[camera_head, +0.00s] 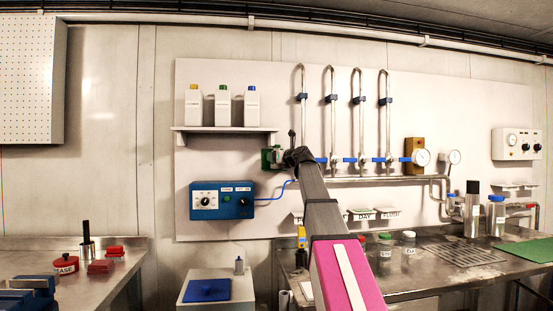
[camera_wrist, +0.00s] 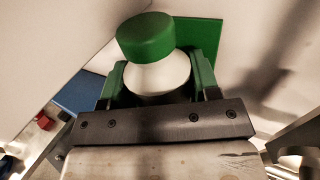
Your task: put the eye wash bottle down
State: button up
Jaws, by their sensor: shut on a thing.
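The eye wash bottle (camera_wrist: 163,75) is white with a round green cap, seen from close by in the wrist view. My gripper (camera_wrist: 160,78) has its two green fingers on either side of the white body and is shut on it. A flat green plate (camera_wrist: 205,38) shows just behind the bottle. In the head view a green plate (camera_head: 267,158) shows on the wall panel beside the end of my arm. My arm's end hides most of my gripper there, and the bottle cannot be made out. I cannot tell whether the bottle touches the plate.
A shelf (camera_head: 225,129) with three white capped bottles is above left. A blue control box (camera_head: 222,201) is below left. Upright pipes with blue valves (camera_head: 363,160) stand close on the right. A steel bench (camera_head: 430,275) with jars is lower right.

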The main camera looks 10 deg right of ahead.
jog(key=shift+f, duration=0.15)
jog(key=o, duration=0.8)
jog(key=shift+r, duration=0.2)
jog(key=v, duration=1.2)
